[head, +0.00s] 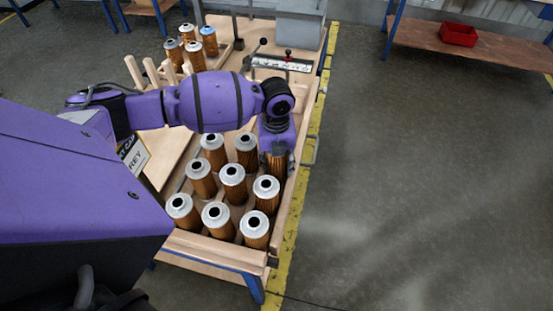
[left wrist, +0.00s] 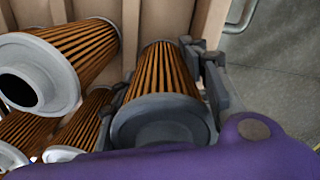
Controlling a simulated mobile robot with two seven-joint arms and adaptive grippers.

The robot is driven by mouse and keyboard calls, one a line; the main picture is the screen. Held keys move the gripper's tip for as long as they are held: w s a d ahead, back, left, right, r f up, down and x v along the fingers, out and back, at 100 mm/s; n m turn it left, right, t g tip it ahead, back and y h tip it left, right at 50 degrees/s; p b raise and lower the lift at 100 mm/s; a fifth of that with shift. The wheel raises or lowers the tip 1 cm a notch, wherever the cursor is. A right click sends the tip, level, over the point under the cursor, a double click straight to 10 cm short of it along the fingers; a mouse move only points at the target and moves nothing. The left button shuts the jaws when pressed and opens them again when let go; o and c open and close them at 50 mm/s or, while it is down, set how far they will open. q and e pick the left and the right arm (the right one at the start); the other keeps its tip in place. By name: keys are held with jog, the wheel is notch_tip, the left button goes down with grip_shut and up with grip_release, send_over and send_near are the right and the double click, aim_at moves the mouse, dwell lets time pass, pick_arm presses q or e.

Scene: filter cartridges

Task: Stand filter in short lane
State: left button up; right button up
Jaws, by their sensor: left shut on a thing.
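My left gripper (head: 277,153) points down over the right-hand lane of the tray and is shut on a pleated orange-brown filter (head: 279,167). In the left wrist view the held filter (left wrist: 165,75) shows its dark grey end cap between the two fingers (left wrist: 160,95). It looks upright, behind the nearer filter of that lane (head: 267,192); whether its base touches the tray floor I cannot tell. The wooden tray (head: 212,247) holds several upright filters with silver caps in three lanes. The right lane has two besides the held one. My right gripper is not in view.
The tray's right wall (head: 293,200) runs close beside the held filter. A neighbouring filter (left wrist: 40,75) stands to its left. Further back are more filters (head: 190,40), wooden posts (head: 150,70), a lever strip (head: 283,66) and a grey box (head: 298,20).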

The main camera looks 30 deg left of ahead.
pick_arm(q)
jog(key=o, duration=1.3)
notch_tip(320, 180, up, 12)
jog(key=shift+f, duration=0.1)
